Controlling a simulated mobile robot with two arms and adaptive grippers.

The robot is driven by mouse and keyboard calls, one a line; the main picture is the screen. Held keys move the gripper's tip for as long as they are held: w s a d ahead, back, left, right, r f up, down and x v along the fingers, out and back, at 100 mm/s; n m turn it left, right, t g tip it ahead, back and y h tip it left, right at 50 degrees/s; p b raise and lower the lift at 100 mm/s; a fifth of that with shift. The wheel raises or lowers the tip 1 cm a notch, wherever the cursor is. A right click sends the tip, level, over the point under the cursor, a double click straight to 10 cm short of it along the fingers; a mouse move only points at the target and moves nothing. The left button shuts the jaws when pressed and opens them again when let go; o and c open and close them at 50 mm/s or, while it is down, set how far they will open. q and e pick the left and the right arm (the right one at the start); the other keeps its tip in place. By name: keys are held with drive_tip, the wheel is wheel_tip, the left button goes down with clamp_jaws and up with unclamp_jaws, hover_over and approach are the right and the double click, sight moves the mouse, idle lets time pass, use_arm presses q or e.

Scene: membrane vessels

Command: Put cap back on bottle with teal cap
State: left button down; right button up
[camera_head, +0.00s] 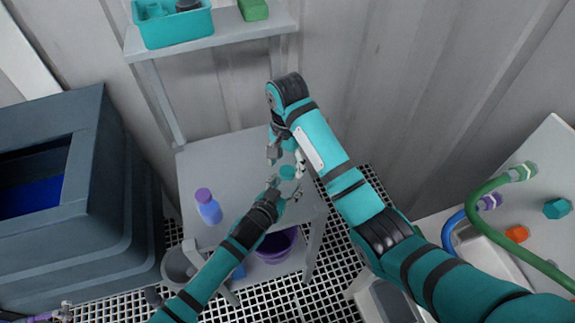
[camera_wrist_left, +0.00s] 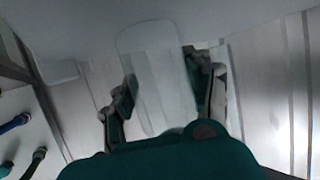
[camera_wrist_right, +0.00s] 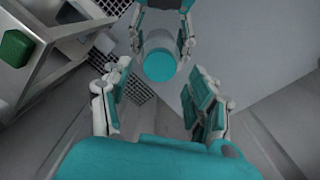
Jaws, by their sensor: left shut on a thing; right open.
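The bottle is clear and cylindrical; its body (camera_wrist_left: 155,85) is between the fingers of my left gripper (camera_wrist_left: 163,78) in the left wrist view. In the head view my left gripper (camera_head: 285,189) holds it above the grey table. A teal cap (camera_head: 288,172) shows at the bottle's top end; the right wrist view shows the cap (camera_wrist_right: 160,66) face on. Whether it is fully seated cannot be told. My right gripper (camera_head: 287,160) is open just above the cap. In the right wrist view its fingers (camera_wrist_right: 158,82) are apart, with the cap beyond the tips, apparently untouched.
A blue bottle with a purple cap (camera_head: 207,205) stands on the grey table (camera_head: 235,155), left of my grippers. A purple bowl (camera_head: 277,247) is below. A shelf with a teal bin (camera_head: 172,26) is behind. A dark tank (camera_head: 70,210) stands left; hoses (camera_head: 475,205) are right.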

drive_tip(key=shift+r, duration=1.25)
drive_tip(key=shift+c, duration=0.4)
